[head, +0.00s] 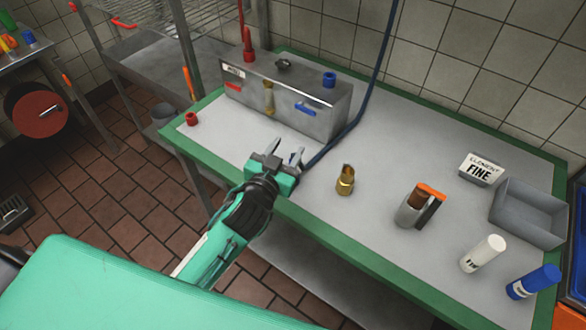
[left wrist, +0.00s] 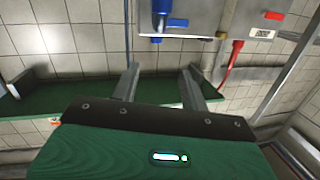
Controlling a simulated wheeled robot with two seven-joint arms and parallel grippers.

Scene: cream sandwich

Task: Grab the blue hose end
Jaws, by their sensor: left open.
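The dark blue hose (head: 360,108) hangs down at the back of the table in the head view. It curves past the right side of the metal box and runs along the tabletop toward my left gripper. Its end lies close to the gripper's right finger, partly hidden, and I cannot tell whether they touch. My left gripper (head: 283,155) is open above the table's front edge. In the left wrist view, the spread fingers of my left gripper (left wrist: 161,85) show nothing clearly held. My right gripper is not in view.
A metal box (head: 315,122) with red and blue fittings stands behind the gripper. A brass fitting (head: 345,181), a grey-brown tool (head: 414,206), a white bottle (head: 483,254), a blue bottle (head: 533,281) and a grey tray (head: 520,222) are to the right. The front-left tabletop is mostly clear.

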